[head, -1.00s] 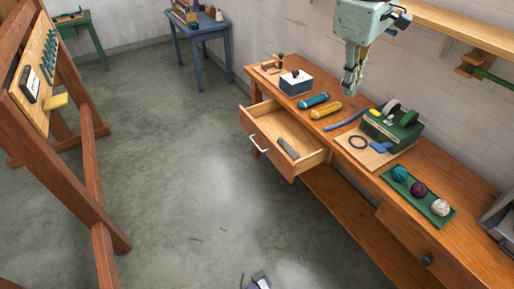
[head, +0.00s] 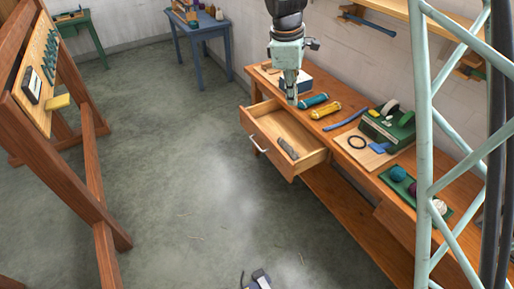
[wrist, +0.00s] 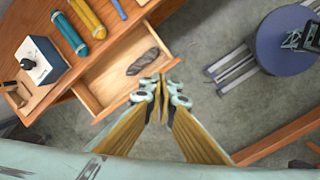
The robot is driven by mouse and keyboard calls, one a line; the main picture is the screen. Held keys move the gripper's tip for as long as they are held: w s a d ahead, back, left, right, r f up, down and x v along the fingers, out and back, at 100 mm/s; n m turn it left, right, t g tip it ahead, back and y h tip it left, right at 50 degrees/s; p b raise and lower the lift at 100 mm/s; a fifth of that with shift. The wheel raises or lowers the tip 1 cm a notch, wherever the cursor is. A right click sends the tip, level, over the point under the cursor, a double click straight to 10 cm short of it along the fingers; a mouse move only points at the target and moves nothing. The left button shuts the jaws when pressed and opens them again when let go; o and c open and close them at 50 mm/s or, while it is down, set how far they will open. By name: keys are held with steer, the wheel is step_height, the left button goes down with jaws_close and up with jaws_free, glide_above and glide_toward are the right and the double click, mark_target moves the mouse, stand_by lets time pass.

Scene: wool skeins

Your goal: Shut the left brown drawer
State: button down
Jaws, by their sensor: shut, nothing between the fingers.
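The left brown drawer (head: 263,139) is pulled well out of the brown workbench (head: 345,178). It has a pale curved handle on its front, and a dark grey object (head: 288,148) lies inside it. In the wrist view the open drawer (wrist: 97,106) shows with the same dark object (wrist: 143,62) inside. My gripper (head: 291,101) is shut and empty, pointing down above the drawer's inner end near the bench edge. In the wrist view my gripper's fingertips (wrist: 160,78) overlap the drawer's front side. I cannot tell their exact height above it.
A wooden frame (head: 75,170) stands left. Floor before the drawer is clear.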

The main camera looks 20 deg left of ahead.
steer(key=a+f+n+p, duration=0.1)
steer(key=a+f+n, duration=0.2)
steer(key=a+f, duration=0.6)
steer(key=w+a+f+n, duration=0.1)
steer(key=a+f+n, duration=0.3)
steer(key=a+f, duration=0.6)
step_height(320, 180, down, 4)
steer(key=shift+f+h+p, duration=0.15)
steer(key=shift+h+p, duration=0.25)
steer(key=w+d+f, duration=0.2)
steer(key=f, duration=0.3)
steer(key=w+d+f+b, duration=0.1)
steer(key=w+d+f, duration=0.1)
steer(key=f, duration=0.4)
steer(key=shift+d, duration=0.3)
steer(key=shift+f, duration=0.1)
